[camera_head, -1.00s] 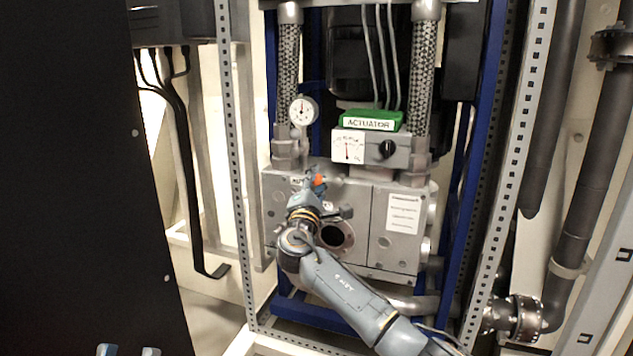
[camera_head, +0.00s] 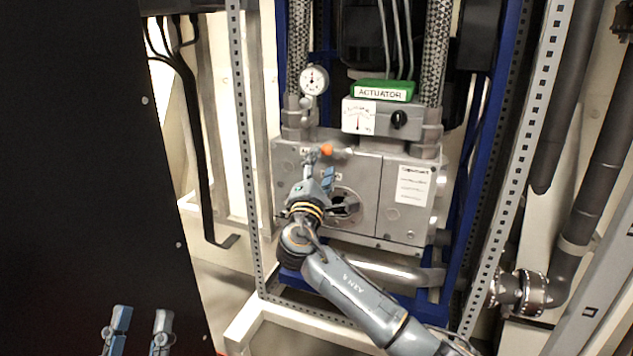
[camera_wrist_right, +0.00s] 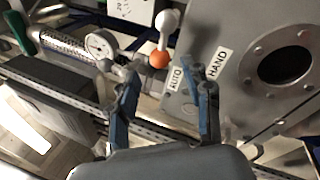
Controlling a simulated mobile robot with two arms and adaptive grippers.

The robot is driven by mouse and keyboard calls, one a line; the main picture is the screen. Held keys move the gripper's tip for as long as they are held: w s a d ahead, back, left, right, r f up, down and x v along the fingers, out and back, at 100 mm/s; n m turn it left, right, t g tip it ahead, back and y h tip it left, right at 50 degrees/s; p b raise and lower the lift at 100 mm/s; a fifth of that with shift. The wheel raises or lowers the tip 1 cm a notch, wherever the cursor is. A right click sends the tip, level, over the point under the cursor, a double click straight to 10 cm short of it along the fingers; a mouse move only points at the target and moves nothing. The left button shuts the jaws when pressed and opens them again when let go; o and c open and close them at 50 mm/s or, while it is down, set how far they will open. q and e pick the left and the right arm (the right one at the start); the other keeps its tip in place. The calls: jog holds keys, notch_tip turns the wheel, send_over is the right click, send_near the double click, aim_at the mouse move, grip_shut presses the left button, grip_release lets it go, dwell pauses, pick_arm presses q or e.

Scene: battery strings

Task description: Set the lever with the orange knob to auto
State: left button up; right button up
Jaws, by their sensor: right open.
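The orange knob (camera_head: 326,150) is at the upper front of the grey valve block (camera_head: 355,170). In the right wrist view the orange knob (camera_wrist_right: 159,58) is beyond my fingertips, near the AUTO label (camera_wrist_right: 175,79); a pale rod with a white ball (camera_wrist_right: 168,20) extends above it. The HAND label (camera_wrist_right: 218,65) is to the right. I cannot tell the lever's exact setting. My right gripper (camera_head: 319,166) is open and empty just below the knob; its spread fingers show in the right wrist view (camera_wrist_right: 166,95). My left gripper (camera_head: 140,322) is open and empty at the lower left, far from the block.
A round gauge (camera_head: 314,80) and the actuator box (camera_head: 385,118) with its green label (camera_head: 384,91) are above the block. A round port (camera_head: 345,205) is close to my right gripper. Blue and perforated frame posts (camera_head: 248,150) flank the block. A black panel (camera_head: 80,170) fills the left.

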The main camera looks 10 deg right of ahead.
jog(key=v, duration=0.5)
jog(key=shift+s+a, duration=0.2)
jog(key=shift+s, duration=0.15)
